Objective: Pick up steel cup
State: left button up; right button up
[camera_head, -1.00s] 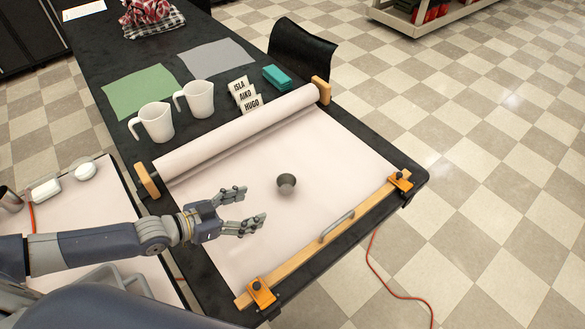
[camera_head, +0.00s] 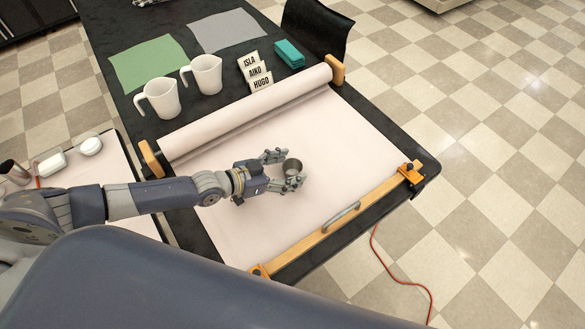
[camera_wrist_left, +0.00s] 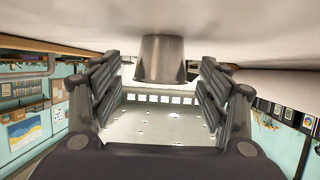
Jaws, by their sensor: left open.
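The steel cup (camera_head: 292,166) is a small grey metal cup on the pale paper sheet (camera_head: 350,140). My left gripper (camera_head: 284,170) is open, with its two fingers reaching to either side of the cup. In the left wrist view the cup (camera_wrist_left: 160,60) sits between the fingertips of my left gripper (camera_wrist_left: 160,85), and the picture is upside down. Gaps show between the cup and both fingers there. My right gripper is not in view.
A paper roll (camera_head: 250,112) lies behind the cup. A wooden bar with a metal handle (camera_head: 342,214) runs along the sheet's front edge. Two white jugs (camera_head: 160,97), name cards (camera_head: 256,72) and a teal block (camera_head: 289,53) stand behind the roll. Paper right of the cup is clear.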

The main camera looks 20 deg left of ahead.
pick_arm(q)
jog(key=shift+x, duration=1)
jog(key=shift+c, duration=0.5)
jog(key=c, duration=1)
jog(key=shift+o, duration=0.2)
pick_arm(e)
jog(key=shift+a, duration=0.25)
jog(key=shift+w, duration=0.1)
